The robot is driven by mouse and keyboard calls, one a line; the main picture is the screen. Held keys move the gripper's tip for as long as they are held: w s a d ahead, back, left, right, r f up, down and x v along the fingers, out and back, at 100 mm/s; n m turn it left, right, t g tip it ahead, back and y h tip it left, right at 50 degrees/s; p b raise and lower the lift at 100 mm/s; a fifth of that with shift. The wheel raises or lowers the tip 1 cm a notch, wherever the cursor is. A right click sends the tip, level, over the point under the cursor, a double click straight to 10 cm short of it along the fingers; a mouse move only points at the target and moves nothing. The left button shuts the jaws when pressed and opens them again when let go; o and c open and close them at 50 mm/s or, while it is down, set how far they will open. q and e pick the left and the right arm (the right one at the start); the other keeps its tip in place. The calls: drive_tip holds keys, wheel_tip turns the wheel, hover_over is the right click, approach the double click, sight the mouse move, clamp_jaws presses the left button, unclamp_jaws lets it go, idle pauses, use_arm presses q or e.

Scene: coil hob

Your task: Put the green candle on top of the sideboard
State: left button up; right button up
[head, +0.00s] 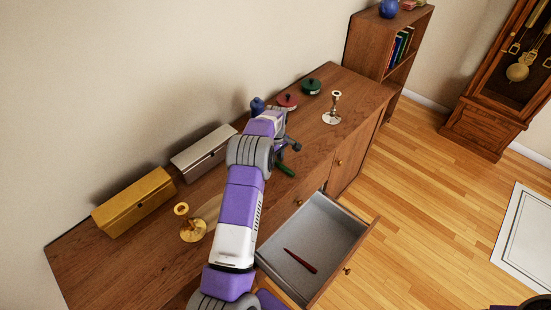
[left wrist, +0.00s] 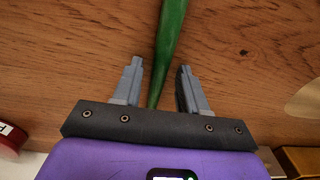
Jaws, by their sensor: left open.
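The green candle (head: 285,169) lies on the wooden top of the sideboard (head: 330,150), near its front edge; part of it is hidden by my gripper in the head view. In the left wrist view the green candle (left wrist: 172,40) runs between the two fingers, with wood behind it. My left gripper (head: 290,147) is open over the candle; in the left wrist view (left wrist: 160,68) there is a gap between each fingertip and the candle. I cannot tell whether the candle touches the palm. My right gripper is not in view.
An open drawer (head: 336,232) holds a dark red candle (head: 300,261). A brass candlestick (head: 189,224), gold box (head: 134,203), silver box (head: 203,153), silver candlestick (head: 332,112), red tin (head: 288,101) and green tin (head: 311,86) stand on the sideboard. The top's near left end is clear.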

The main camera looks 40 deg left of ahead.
sight(276, 161)
use_arm(q)
drive_tip(key=shift+r, duration=0.3)
wheel_tip(276, 161, up, 12)
drive_tip(key=p, duration=0.2)
drive_tip(key=shift+f, duration=0.15)
idle(0.3)
